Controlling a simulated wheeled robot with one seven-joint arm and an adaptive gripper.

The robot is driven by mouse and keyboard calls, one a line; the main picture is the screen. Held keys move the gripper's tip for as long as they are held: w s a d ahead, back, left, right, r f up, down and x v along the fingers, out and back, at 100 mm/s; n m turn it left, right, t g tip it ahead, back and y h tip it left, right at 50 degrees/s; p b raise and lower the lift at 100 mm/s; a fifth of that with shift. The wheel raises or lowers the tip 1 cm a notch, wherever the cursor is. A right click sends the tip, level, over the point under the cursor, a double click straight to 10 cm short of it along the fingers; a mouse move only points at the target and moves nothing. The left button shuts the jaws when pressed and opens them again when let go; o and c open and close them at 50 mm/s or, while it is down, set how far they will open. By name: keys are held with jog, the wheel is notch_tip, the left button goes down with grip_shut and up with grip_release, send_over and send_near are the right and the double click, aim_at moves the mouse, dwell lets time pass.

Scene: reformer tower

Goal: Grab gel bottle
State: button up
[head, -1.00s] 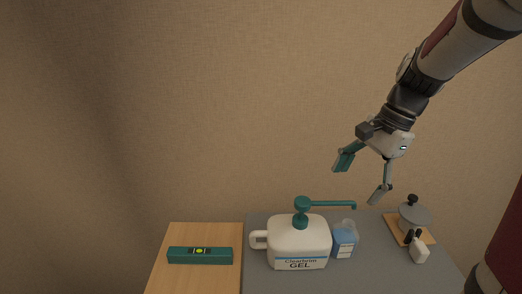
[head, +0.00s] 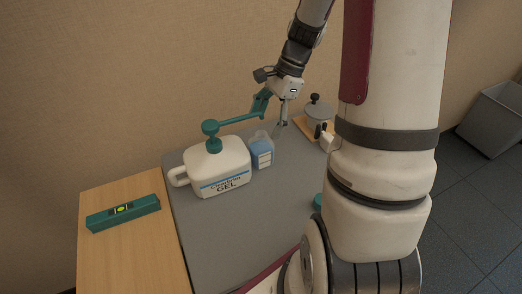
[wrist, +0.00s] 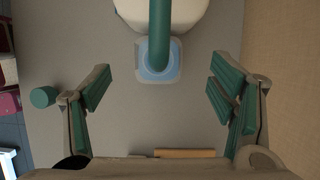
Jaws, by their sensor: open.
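The gel bottle (head: 217,170) is a white jug labelled "GEL", standing upright on the grey table, with a handle on its left. Its teal pump (head: 211,130) has a long spout reaching right toward my gripper. My gripper (head: 271,116) is open and empty, above and right of the jug, near the spout's end. In the wrist view, the spout (wrist: 160,30) runs down from the top edge, between my open fingers (wrist: 160,68). The jug's white body (wrist: 190,12) shows only partly at the top.
A small blue-and-clear bottle (head: 262,152) stands close to the jug's right side, under the spout. A grey pot (head: 318,115) and a small white bottle (head: 326,141) are farther right. A teal level (head: 123,213) lies on the wooden table. The front grey tabletop (head: 225,235) is mostly clear.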

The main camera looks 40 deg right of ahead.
aim_at(261, 134)
jog(key=shift+x, duration=2.6)
jog(key=shift+s, duration=0.15)
grip_shut()
jog(key=shift+r, duration=0.25)
